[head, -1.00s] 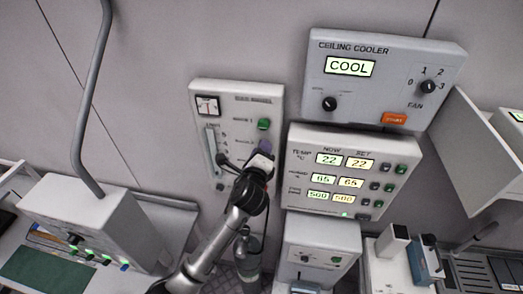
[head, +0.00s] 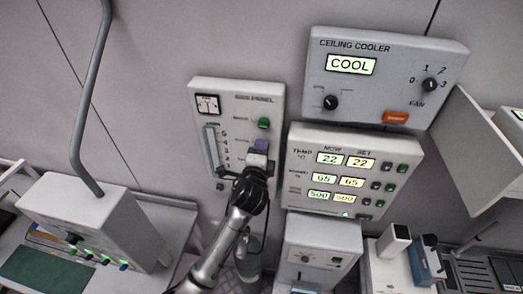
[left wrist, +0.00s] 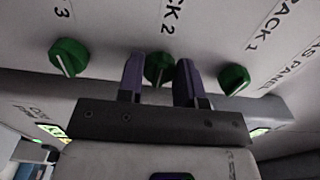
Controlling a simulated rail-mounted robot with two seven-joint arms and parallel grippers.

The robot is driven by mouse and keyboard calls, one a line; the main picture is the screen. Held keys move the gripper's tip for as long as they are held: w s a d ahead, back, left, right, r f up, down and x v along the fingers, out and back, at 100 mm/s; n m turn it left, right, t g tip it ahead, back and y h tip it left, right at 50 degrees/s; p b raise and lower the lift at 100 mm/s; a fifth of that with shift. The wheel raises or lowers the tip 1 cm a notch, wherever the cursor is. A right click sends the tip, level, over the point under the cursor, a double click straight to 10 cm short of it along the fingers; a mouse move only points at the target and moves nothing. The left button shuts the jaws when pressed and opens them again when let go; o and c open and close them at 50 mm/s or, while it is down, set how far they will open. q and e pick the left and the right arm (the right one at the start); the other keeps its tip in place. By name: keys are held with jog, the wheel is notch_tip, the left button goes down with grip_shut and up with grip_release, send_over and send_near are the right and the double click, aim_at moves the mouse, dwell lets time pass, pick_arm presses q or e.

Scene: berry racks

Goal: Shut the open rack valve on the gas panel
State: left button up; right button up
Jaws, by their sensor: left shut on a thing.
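The gas panel (head: 240,100) is a light grey box on the wall, with a gauge and a vertical tube on its left side. Its green rack 1 knob (head: 263,123) shows in the head view. My left gripper (head: 261,146) is at the panel, below that knob. In the left wrist view, my left gripper's purple fingers (left wrist: 158,80) are shut on the green rack 2 knob (left wrist: 158,66), one on each side. The rack 3 knob (left wrist: 68,57) is to the left, its white line slanted; the rack 1 knob (left wrist: 233,78) is to the right. My right gripper is not in view.
The ceiling cooler box (head: 385,55) is up and right of the gas panel. A display box (head: 350,143) with lit readouts stands close to its right side. A grey box with a bent pipe (head: 85,220) is at lower left. Bare wall lies left of the panel.

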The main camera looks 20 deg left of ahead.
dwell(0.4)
pick_arm(q)
jog(key=o, duration=0.9)
jog(key=shift+s+d+b, duration=0.4)
jog(key=shift+s+b, duration=0.1)
jog(key=shift+s, duration=1.75)
jog(key=shift+s+d+b, duration=0.45)
jog(key=shift+s+b, duration=0.05)
jog(key=shift+s, duration=1.8)
jog(key=shift+s+d+b, duration=0.4)
jog(key=shift+s+b, duration=0.1)
jog(key=shift+s, duration=1.75)
